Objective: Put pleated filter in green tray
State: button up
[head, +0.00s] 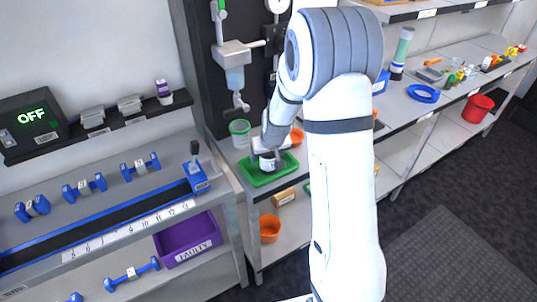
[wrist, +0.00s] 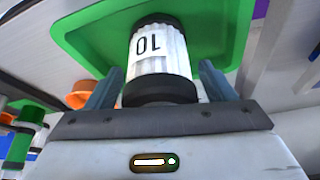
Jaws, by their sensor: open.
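The pleated filter (wrist: 158,55) is a white ribbed cylinder with black end caps and the number 10 on it. In the wrist view it is between the two fingers of my gripper (wrist: 160,85), with a gap on each side. In the head view the filter (head: 267,162) is at the green tray (head: 262,178), with my gripper (head: 268,153) over it. The green tray (wrist: 85,35) fills the background behind the filter in the wrist view. My gripper is open. I cannot tell whether the filter's lower end touches the tray floor.
A green-rimmed cup (head: 240,130) stands behind the tray, and an orange bowl (head: 296,136) is behind my gripper. The dispenser (head: 235,70) hangs above. A blue-edged rail (head: 110,225) with several blue parts lies left. A purple bin (head: 188,240) sits below.

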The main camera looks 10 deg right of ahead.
jog(key=shift+r, duration=0.15)
jog(key=shift+r, duration=0.25)
jog(key=v, duration=1.1)
jog(key=s+r, duration=0.3)
jog(key=s, duration=0.9)
jog(key=s+r+m+g, duration=0.1)
jog(key=s+r, duration=0.3)
jog(key=s, duration=0.9)
jog(key=shift+g, duration=0.3)
jog(key=shift+a+r, duration=0.1)
jog(key=shift+r, duration=0.05)
